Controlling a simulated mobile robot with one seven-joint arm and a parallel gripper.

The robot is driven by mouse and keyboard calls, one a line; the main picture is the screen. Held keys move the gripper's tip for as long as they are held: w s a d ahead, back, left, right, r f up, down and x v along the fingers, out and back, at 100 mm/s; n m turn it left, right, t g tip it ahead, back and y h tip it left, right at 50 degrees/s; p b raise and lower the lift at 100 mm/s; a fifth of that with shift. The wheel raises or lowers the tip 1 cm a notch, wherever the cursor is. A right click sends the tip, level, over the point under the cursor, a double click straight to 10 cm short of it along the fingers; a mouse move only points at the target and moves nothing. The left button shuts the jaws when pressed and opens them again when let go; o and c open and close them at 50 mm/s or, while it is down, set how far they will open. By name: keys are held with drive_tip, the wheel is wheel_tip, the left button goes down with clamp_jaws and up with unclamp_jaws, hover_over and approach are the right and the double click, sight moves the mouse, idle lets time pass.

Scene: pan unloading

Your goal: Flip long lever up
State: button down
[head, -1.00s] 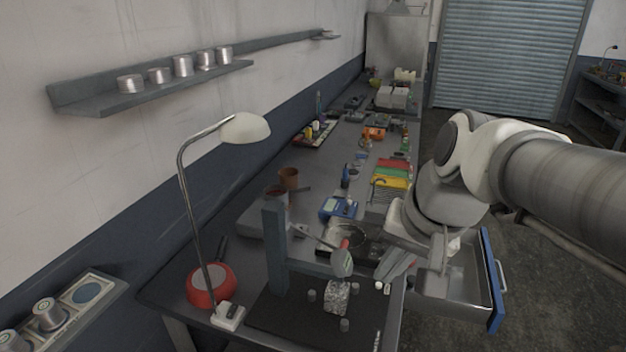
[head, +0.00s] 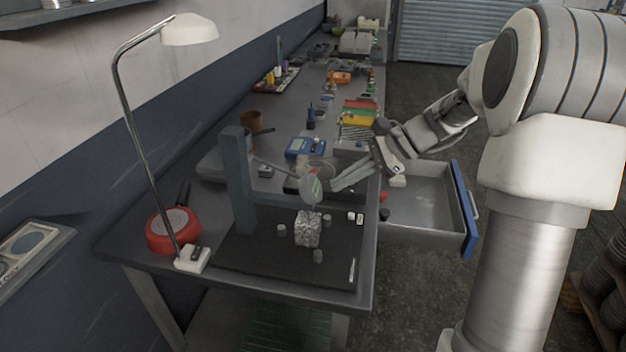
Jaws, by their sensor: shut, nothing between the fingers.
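A grey-blue upright post (head: 238,185) stands on a dark base plate (head: 285,258) on the workbench. A thin, long lever (head: 277,167) runs from near the top of the post, slanting down to the right. It ends near a round pale green-grey disc (head: 311,189); whether they are joined is unclear. My gripper (head: 336,186) is shut and empty, its fingers pointing left and down, just right of the disc. A small gap or contact between them cannot be told.
A crumpled silvery block (head: 307,229) and small grey cylinders stand on the base plate. An open drawer (head: 425,200) juts out at right. A blue device (head: 305,148) lies behind.

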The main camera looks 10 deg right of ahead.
drive_tip(key=w+d+f+m+t+y+b, duration=0.1)
drive_tip(key=w+d+f+m, duration=0.1)
drive_tip(key=f, duration=0.1)
drive_tip(key=w+d+f+m+y+b, duration=0.1)
drive_tip(key=w+d+f+m, duration=0.1)
drive_tip(key=w+d+f+m+t+y+b, duration=0.1)
drive_tip(key=w+d+f, duration=0.1)
drive_tip(key=f, duration=0.1)
drive_tip(key=shift+w+d+f+m+t, duration=0.15)
drive_tip(key=shift+d+f+m+t, duration=0.15)
drive_tip(key=shift+f+m, duration=0.1)
drive_tip(key=shift+a, duration=0.15)
drive_tip(key=b+x, duration=0.1)
drive_tip(key=x, duration=0.9)
drive_tip(key=shift+w+a, duration=0.1)
drive_tip(key=shift+a, duration=0.1)
wheel_tip(320, 180, up, 3)
drive_tip(key=shift+d+r, duration=0.1)
drive_tip(key=shift+d, duration=0.1)
drive_tip(key=shift+r, duration=0.55)
drive_tip(key=shift+r, duration=0.15)
